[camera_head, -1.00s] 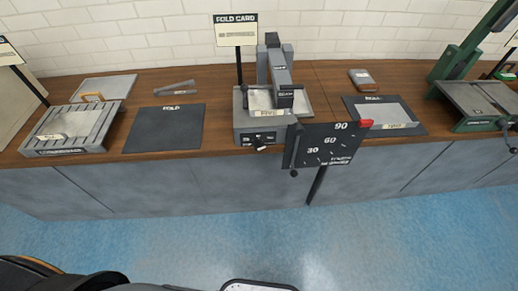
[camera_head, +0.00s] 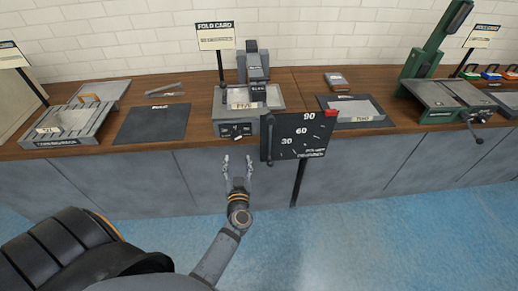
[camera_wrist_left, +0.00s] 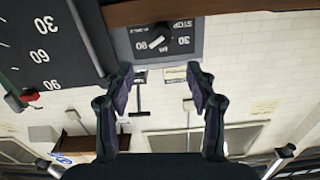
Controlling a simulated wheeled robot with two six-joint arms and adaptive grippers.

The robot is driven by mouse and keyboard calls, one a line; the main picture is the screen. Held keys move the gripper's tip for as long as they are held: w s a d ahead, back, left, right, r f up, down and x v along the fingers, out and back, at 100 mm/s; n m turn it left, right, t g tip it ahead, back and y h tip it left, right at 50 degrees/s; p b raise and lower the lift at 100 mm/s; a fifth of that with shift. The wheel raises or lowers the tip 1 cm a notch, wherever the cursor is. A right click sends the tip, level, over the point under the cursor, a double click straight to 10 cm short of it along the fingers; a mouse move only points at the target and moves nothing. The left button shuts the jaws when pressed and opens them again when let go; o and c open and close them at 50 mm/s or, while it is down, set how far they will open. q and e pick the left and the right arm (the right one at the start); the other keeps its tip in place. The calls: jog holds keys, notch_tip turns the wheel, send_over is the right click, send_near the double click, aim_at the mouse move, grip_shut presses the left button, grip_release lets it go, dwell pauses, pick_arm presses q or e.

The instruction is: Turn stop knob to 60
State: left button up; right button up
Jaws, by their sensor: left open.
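The stop knob (camera_head: 238,137) is on the dark front panel of the grey machine (camera_head: 247,95) at the counter's middle. In the left wrist view the knob (camera_wrist_left: 157,42) shows upside down, a dark knob with a pale pointer, among the labels STOP, 30 and 90. Its exact setting is hard to read. My left gripper (camera_head: 238,160) is open and empty, below and in front of the panel, apart from the knob. My right gripper is not in view.
A black dial board (camera_head: 300,135) marked 30, 60 and 90, with a red piece (camera_head: 331,113) at its upper right corner, stands close right of the knob. Dark mats (camera_head: 152,124) and a green machine (camera_head: 440,95) are on the wooden counter. The blue floor in front is clear.

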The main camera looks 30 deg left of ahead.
aim_at(236, 138)
pick_arm(q)
jog(key=x, duration=1)
jog(key=shift+w+a+f, duration=0.1)
jog(key=shift+a+f, duration=0.1)
jog(key=shift+w+a, duration=0.2)
jog(key=shift+w, duration=0.1)
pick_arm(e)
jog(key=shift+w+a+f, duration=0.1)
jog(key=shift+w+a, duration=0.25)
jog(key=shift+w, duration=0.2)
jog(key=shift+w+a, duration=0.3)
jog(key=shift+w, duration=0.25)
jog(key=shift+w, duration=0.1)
pick_arm(q)
jog(key=shift+c, duration=0.7)
jog(key=c, duration=1)
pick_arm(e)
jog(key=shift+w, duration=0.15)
